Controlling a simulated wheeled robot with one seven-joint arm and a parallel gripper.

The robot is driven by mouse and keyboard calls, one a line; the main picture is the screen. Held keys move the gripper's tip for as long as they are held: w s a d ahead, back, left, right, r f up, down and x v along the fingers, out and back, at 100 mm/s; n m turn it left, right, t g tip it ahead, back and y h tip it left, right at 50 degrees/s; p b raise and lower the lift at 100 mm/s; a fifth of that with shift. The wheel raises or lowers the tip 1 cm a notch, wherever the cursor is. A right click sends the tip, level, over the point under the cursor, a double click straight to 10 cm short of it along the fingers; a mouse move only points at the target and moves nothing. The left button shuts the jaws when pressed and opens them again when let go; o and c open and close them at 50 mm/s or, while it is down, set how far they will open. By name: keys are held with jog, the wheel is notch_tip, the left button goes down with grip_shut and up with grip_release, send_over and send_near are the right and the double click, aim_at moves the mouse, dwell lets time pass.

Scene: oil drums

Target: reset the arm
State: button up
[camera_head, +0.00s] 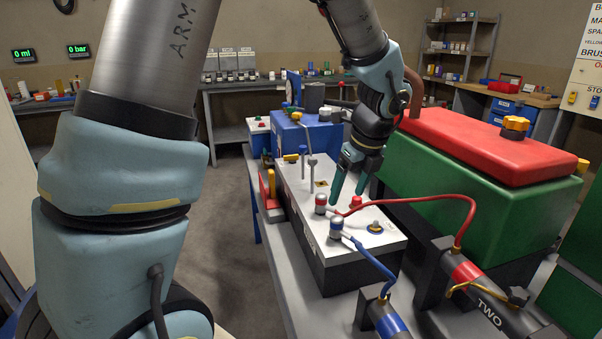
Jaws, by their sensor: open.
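My arm comes in from the upper left and bends down at the top middle. My gripper (349,201) points down over the white-topped control box (296,196). Its two fingers are apart, with nothing seen between them. The fingertips are close to a red-topped fitting (321,203) and a red knob (355,202) on the box top. I cannot tell whether they touch either one.
Levers (311,174) stand upright on the box. A red hose (450,197) and a blue hose (370,258) run to cylinders at the lower right. A green tank with a red lid (480,145) stands right of the gripper. Floor (237,240) is clear left of the bench.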

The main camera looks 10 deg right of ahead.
jog(key=s+a+f+n, duration=0.1)
jog(key=a+n, duration=1.3)
jog(key=n, duration=0.1)
jog(key=s+a+f+n+g+h, duration=0.1)
jog(key=s+a+n, duration=0.1)
jog(key=a+n, duration=1.2)
jog(key=shift+a+n+g, duration=0.25)
jog(key=shift+n+g, duration=0.05)
jog(key=shift+n, duration=0.7)
